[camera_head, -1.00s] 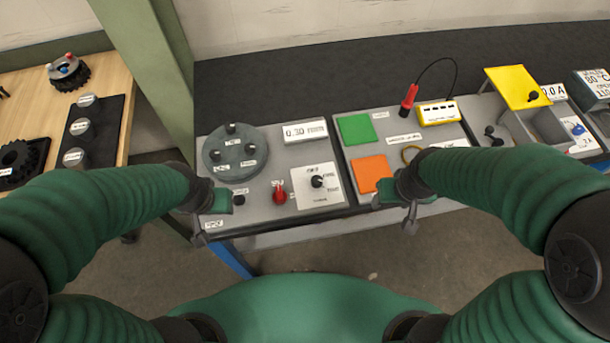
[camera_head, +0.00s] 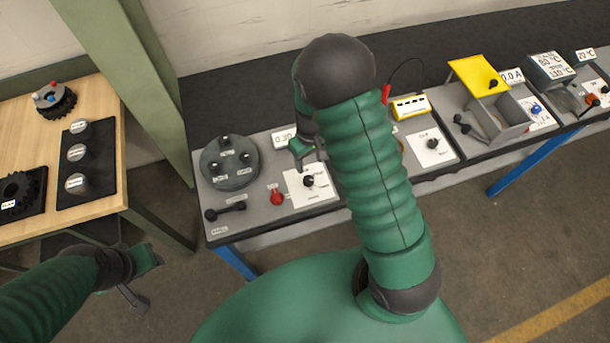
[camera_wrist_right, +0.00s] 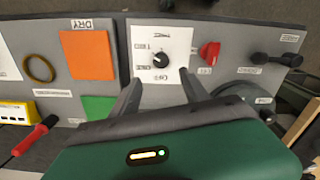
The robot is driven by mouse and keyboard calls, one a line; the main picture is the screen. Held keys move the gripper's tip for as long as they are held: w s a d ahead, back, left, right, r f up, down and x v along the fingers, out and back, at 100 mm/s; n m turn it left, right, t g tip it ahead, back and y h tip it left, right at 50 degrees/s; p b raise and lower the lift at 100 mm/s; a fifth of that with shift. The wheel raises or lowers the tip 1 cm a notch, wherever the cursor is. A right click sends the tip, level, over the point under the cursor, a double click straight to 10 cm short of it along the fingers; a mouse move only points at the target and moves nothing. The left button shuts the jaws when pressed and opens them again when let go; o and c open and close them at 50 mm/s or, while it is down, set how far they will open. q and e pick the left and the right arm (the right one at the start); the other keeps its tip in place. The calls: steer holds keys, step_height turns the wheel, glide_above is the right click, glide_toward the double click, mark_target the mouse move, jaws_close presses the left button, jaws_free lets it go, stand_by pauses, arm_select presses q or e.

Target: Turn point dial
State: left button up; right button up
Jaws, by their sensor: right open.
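A black dial knob (camera_head: 308,181) sits on a white square plate with small printed labels, on the grey left panel. The labels are too small to read surely. My right gripper (camera_head: 306,152) is over the panel, just behind the dial, partly hidden by my own arm. In the right wrist view, the dial (camera_wrist_right: 160,60) shows just beyond and between the parted fingertips of the right gripper (camera_wrist_right: 159,77); nothing is held. My left gripper (camera_head: 142,277) hangs low at the left, off the bench and away from the dial; its jaw opening is unclear.
A red knob (camera_head: 277,196) stands beside the dial plate, with a black lever (camera_head: 225,211) farther left. A round grey disc with black knobs (camera_head: 230,161) lies behind them. More panels and a yellow lid (camera_head: 486,75) run to the right. A wooden table (camera_head: 103,101) stands left.

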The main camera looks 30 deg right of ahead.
mark_target(308, 178)
steer(key=f, duration=0.3)
steer(key=f+p, duration=0.1)
steer(key=f, duration=0.5)
steer(key=shift+w+a+f+p, duration=0.1)
steer(key=shift+a+f+p, duration=0.15)
steer(key=shift+f+p, duration=0.1)
steer(key=shift+a+f, duration=0.1)
steer(key=shift+f, duration=0.45)
steer(key=shift+c, duration=0.5)
steer(key=shift+d+f, duration=0.1)
steer(key=shift+d, duration=0.25)
steer(key=c, duration=0.5)
steer(key=shift+a, duration=0.2)
jaws_close()
